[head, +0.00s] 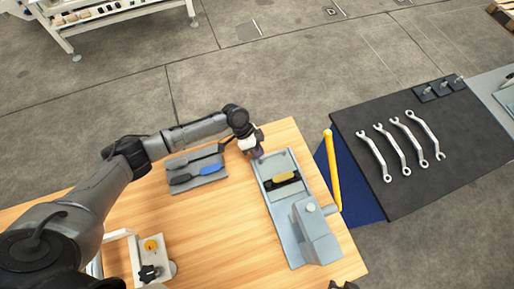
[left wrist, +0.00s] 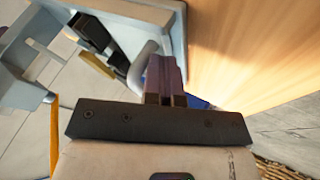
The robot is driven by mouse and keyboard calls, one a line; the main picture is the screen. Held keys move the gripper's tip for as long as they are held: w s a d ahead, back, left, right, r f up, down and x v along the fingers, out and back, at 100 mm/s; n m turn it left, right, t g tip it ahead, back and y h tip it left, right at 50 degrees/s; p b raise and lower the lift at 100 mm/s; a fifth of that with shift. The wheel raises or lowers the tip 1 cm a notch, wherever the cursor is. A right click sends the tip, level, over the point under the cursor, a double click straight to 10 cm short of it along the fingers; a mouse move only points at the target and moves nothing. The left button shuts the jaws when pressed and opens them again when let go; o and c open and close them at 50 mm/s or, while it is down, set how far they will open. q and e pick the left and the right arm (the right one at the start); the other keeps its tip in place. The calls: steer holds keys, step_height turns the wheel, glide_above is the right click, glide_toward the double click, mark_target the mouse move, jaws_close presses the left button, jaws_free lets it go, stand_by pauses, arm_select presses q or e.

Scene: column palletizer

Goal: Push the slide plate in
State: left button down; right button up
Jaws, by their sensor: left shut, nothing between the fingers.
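The grey press fixture (head: 318,232) stands on the right part of the wooden table. Its pale grey slide plate (head: 272,166) stretches out from it toward the table's far edge. A yellow and black piece (head: 284,178) lies across the plate. My left gripper (head: 258,154) is at the plate's far left end, with its fingers shut and empty. In the left wrist view the shut purplish fingers (left wrist: 165,78) are close to the end of the grey fixture; I cannot tell whether they touch it. My right gripper does not show.
A yellow lever (head: 332,170) rises on the fixture's right. A grey tray (head: 180,165) with blue and black handled tools lies left of the plate. A clamp with an orange knob (head: 150,245) is at front left. Several wrenches (head: 408,137) lie on a dark bench at right.

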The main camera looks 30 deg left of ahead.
mark_target(270, 179)
arm_select(q)
steer(key=s+d+p, duration=0.1)
steer(key=s+d, duration=0.1)
steer(key=d, duration=0.1)
steer(key=s+d+p, duration=0.2)
steer(key=s+d, duration=0.1)
steer(key=s+d+p, duration=0.2)
steer(key=s+d, duration=0.1)
steer(key=d, duration=0.1)
steer(key=shift+s+r, duration=0.2)
steer(key=shift+s+d+f, duration=0.1)
steer(key=shift+s+d, duration=0.1)
steer(key=shift+w+a+f, duration=0.15)
steer(key=shift+w+a, duration=0.1)
steer(key=shift+w, duration=0.1)
steer(key=shift+w+a+b, duration=0.55)
steer(key=shift+w+a, duration=0.4)
steer(key=shift+w, duration=0.25)
steer(key=v, duration=1)
steer(key=shift+w+a, duration=0.15)
steer(key=shift+w, duration=0.05)
